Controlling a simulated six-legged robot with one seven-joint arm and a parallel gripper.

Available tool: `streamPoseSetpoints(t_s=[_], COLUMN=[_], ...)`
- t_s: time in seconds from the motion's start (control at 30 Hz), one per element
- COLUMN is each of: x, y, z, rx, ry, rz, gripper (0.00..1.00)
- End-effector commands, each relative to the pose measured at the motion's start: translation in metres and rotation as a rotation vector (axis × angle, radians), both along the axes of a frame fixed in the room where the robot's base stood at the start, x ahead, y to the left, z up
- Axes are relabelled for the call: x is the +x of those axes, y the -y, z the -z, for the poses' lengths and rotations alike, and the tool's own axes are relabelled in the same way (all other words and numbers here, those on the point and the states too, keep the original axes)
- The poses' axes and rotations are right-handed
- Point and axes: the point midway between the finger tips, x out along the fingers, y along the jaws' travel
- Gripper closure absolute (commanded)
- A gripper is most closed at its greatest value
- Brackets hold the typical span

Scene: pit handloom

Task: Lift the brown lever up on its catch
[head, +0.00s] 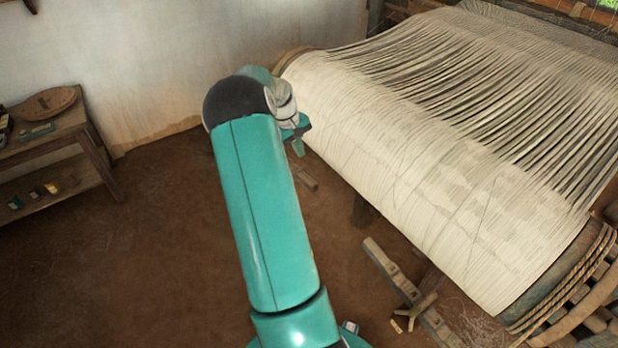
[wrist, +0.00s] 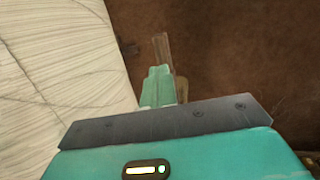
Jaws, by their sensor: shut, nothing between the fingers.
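My gripper (head: 298,148) is at the left end of the wound cloth roll, pointing down. In the wrist view its green fingers (wrist: 159,84) are together with nothing between them. A narrow brown wooden bar (wrist: 163,48) shows just past the fingertips and is partly hidden by them. I cannot tell whether they touch. In the head view a short wooden piece (head: 306,181) shows below my gripper, close to the floor. I cannot tell for certain which wooden piece is the brown lever, and no catch shows clearly.
The large cream warp roll (head: 430,180) fills the right side, close beside my gripper. A notched wooden beam (head: 395,277) and a forked wooden piece (head: 416,311) are low at the front. A wooden shelf (head: 60,150) stands at the left. The brown floor (head: 150,250) between is clear.

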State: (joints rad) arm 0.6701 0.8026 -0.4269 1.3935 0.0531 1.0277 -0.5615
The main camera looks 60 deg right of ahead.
Motion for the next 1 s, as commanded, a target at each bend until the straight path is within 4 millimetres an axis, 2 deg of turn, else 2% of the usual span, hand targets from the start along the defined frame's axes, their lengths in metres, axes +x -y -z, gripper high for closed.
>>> streamPoseSetpoints(t_s=[0.07, 0.17, 0.7, 0.83, 1.0], x=[0.001, 0.0, -0.022, -0.026, -0.028], y=[0.001, 0.001, 0.012, 0.014, 0.016], z=[-0.002, 0.007, 0.104, 0.122, 0.133], rx=[0.001, 0.005, 0.004, 0.003, 0.001], ry=[0.018, 0.018, 0.015, 0.015, 0.016], rz=[0.012, 0.014, 0.011, 0.01, 0.011], gripper=[1.0, 1.0, 1.0, 1.0, 1.0])
